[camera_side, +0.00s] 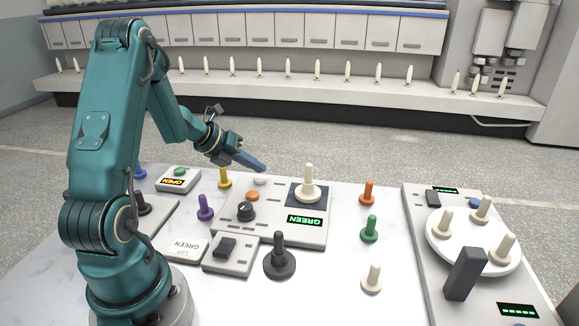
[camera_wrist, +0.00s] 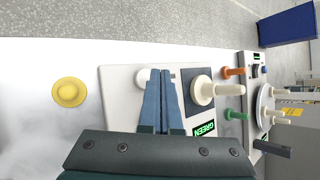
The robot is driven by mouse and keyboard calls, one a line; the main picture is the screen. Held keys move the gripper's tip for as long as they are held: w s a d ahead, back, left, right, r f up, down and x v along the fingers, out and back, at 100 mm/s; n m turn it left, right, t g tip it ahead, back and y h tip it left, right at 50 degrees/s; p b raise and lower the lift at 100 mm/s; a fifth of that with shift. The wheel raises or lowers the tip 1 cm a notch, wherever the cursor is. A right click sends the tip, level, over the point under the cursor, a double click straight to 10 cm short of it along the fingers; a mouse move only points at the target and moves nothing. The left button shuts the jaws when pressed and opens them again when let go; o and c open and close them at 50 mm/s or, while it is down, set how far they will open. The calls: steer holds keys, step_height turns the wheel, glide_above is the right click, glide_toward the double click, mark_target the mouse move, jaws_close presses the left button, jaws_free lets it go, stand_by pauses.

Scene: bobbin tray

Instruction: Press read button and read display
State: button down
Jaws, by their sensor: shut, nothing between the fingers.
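The grey control panel (camera_side: 275,232) in the middle of the table carries a white button (camera_side: 260,181), an orange button (camera_side: 252,196) and a black knob (camera_side: 246,211). I cannot make out which is marked read. Its display (camera_side: 304,220) is lit and shows GREEN in green letters; it also shows in the wrist view (camera_wrist: 205,130). A cream bobbin (camera_side: 308,182) stands on the panel's dark square pad. My gripper (camera_side: 262,168) is shut and empty, its tips just above the white button. In the wrist view my fingers (camera_wrist: 161,73) partly hide that button (camera_wrist: 143,77).
A small box (camera_side: 177,181) at left has a green button and an orange OPEN display. A card (camera_side: 184,249) reads LOT GREEN beside a black-switch box (camera_side: 230,254). Yellow (camera_side: 224,180), purple (camera_side: 205,208), orange and green bobbins stand around. A white turntable (camera_side: 473,243) holds cream bobbins.

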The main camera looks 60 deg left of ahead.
mark_target(256, 180)
steer(key=shift+f, duration=0.1)
stand_by(0.3)
steer(key=shift+f, duration=0.35)
steer(key=shift+f, duration=0.4)
stand_by(0.6)
steer(key=shift+r, duration=0.1)
stand_by(0.3)
steer(key=shift+r, duration=0.7)
steer(key=shift+r, duration=2.5)
